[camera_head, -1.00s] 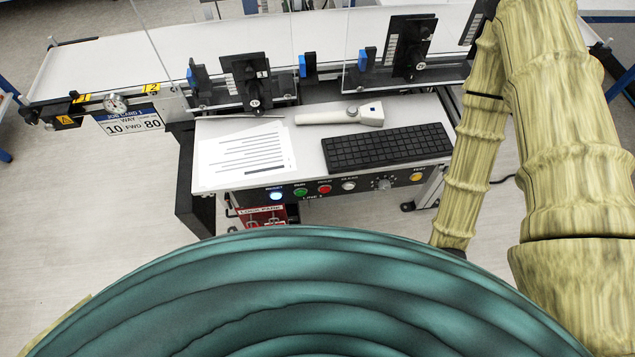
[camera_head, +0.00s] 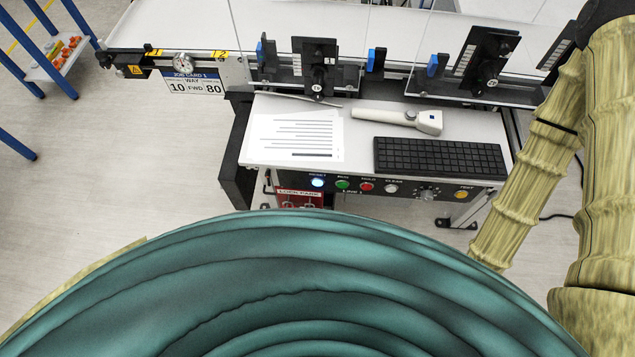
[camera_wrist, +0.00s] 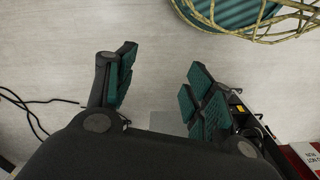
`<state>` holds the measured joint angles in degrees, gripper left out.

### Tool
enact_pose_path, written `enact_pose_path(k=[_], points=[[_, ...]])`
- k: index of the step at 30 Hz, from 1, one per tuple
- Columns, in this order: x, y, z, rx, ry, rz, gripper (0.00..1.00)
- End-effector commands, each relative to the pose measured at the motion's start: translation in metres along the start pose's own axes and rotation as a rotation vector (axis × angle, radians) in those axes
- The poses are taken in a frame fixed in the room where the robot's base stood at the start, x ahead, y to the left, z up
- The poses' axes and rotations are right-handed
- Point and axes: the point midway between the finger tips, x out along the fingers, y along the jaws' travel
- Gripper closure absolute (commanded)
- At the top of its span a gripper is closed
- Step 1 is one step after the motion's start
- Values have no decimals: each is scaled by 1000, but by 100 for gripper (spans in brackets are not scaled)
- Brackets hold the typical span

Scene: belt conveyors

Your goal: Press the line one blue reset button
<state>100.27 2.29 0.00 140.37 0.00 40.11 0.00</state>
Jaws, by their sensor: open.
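The lit blue reset button (camera_head: 317,182) is at the left end of the line one front panel (camera_head: 400,189), under the desk edge. Green (camera_head: 342,184), red (camera_head: 366,187) and white (camera_head: 391,188) buttons follow to its right. In the wrist view my gripper (camera_wrist: 158,92) is open and empty, its two dark fingers with teal pads spread apart above the floor. The reset button does not show in the wrist view. In the head view my arm is at the right, and the gripper itself does not show there.
The desk holds a paper sheet (camera_head: 295,135), a white handheld scanner (camera_head: 400,120) and a black keyboard (camera_head: 440,156). A red lockout box (camera_head: 299,198) hangs below the panel. The conveyor (camera_head: 200,27) runs behind. Cables (camera_wrist: 32,112) lie on the floor at left in the wrist view. Floor at left is open.

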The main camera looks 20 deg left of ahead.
Motion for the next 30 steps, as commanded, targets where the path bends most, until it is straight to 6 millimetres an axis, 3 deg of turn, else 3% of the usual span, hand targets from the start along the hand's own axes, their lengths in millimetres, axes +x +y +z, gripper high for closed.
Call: enact_pose_path(k=[1,6,8,30], points=[[0,0,0,0,0,0,62],[0,0,0,0,0,0,93],[0,0,0,0,0,0,100],[0,0,0,0,0,0,100]])
